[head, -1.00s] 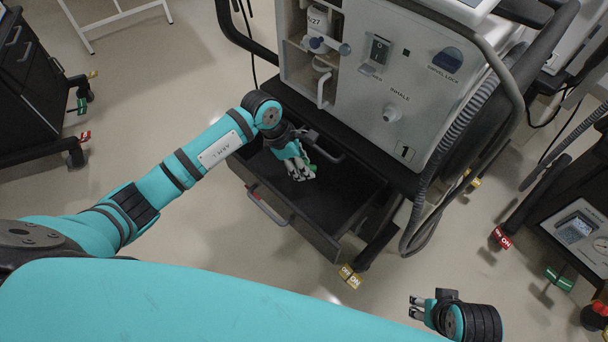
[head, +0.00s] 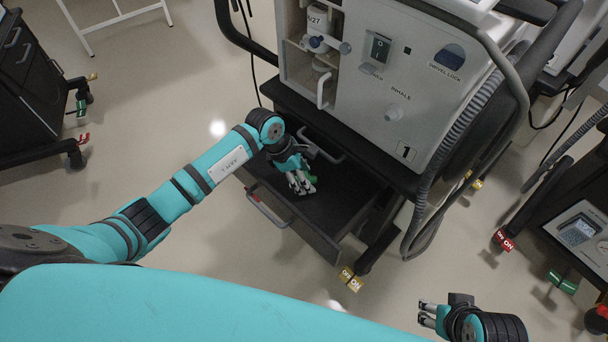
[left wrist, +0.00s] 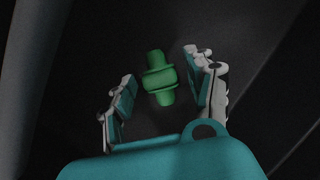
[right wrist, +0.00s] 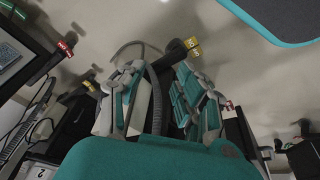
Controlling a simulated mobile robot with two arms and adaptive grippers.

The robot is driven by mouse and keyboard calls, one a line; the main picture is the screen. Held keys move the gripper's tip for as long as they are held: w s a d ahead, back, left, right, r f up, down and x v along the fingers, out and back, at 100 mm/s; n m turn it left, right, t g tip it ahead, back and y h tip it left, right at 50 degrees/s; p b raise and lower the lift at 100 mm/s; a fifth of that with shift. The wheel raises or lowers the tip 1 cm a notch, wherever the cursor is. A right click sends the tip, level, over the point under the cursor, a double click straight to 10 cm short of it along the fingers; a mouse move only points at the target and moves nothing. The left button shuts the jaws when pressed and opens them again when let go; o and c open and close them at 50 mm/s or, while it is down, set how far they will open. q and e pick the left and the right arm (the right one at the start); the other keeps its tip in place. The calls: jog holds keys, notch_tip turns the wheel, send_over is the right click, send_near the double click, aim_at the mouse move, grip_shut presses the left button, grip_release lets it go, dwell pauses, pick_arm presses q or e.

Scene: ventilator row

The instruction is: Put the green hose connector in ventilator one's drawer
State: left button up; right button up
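The green hose connector (left wrist: 160,78) lies over the dark drawer floor in the left wrist view, between my left gripper's fingers, with a gap on each side. In the head view a bit of the green connector (head: 312,178) shows beside the fingertips. My left gripper (head: 302,186) is open and reaches down into the pulled-out drawer (head: 318,236) of ventilator one (head: 400,90), marked "1". Its fingers also show in the left wrist view (left wrist: 160,92). My right gripper (head: 426,314) is open and empty, away from the drawer; it also shows in the right wrist view (right wrist: 158,98).
The drawer has a front handle (head: 268,208) and stands under the ventilator's black shelf (head: 350,150). A grey corrugated hose (head: 450,150) hangs at the ventilator's right. A dark cabinet (head: 35,90) stands at the left, another ventilator (head: 580,230) at the right. Floor between is clear.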

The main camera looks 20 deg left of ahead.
pick_arm(q)
jog(key=shift+r, duration=0.1)
jog(key=shift+r, duration=0.2)
jog(key=p+v, duration=0.2)
jog(key=v, duration=0.9)
jog(key=shift+a+r, duration=0.2)
jog(key=shift+r, duration=0.1)
pick_arm(e)
jog(key=s+x, duration=0.1)
jog(key=x, duration=0.7)
jog(key=shift+f+g, duration=0.3)
pick_arm(q)
jog(key=shift+s+d, duration=0.1)
pick_arm(e)
jog(key=shift+s+a, duration=0.1)
jog(key=shift+s, duration=0.05)
